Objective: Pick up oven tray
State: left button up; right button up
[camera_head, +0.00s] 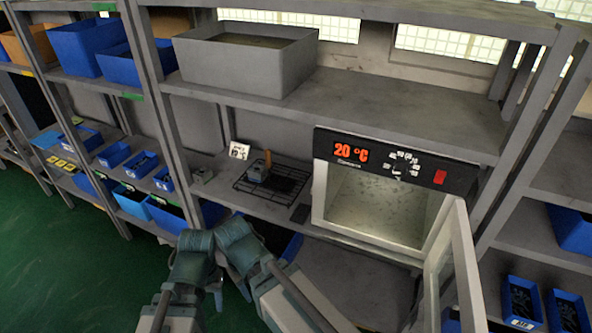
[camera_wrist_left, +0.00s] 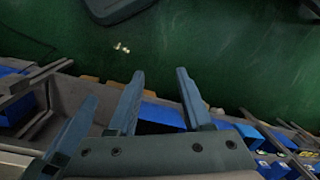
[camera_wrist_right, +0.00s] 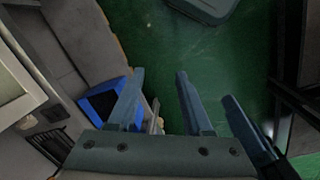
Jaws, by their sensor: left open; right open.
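The oven tray is a black wire rack (camera_head: 292,184) lying flat on the middle shelf, left of the oven. Part of the rack shows at the lower left of the right wrist view (camera_wrist_right: 52,146). My left gripper (camera_head: 213,293) hangs low in front of the shelves, well apart from the rack. It is open and empty in the left wrist view (camera_wrist_left: 160,85). My right gripper (camera_head: 243,290) is close beside it, partly hidden by its arm. It is open and empty in the right wrist view (camera_wrist_right: 160,85).
The oven (camera_head: 375,205) shows 20 °C. Its glass door (camera_head: 455,270) is swung open to the right, and its chamber looks empty. A big grey bin (camera_head: 245,65) stands on the shelf above. Blue bins (camera_head: 85,45) fill the left shelves. The green floor (camera_head: 50,270) is clear at left.

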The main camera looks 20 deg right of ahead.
aim_at(281, 184)
jog(key=i+j+z, duration=0.2)
jog(key=z, duration=0.25)
jog(key=i+j+z, duration=0.25)
jog(key=z, duration=0.25)
jog(key=i+j+z, duration=0.1)
jog(key=j+z, duration=0.35)
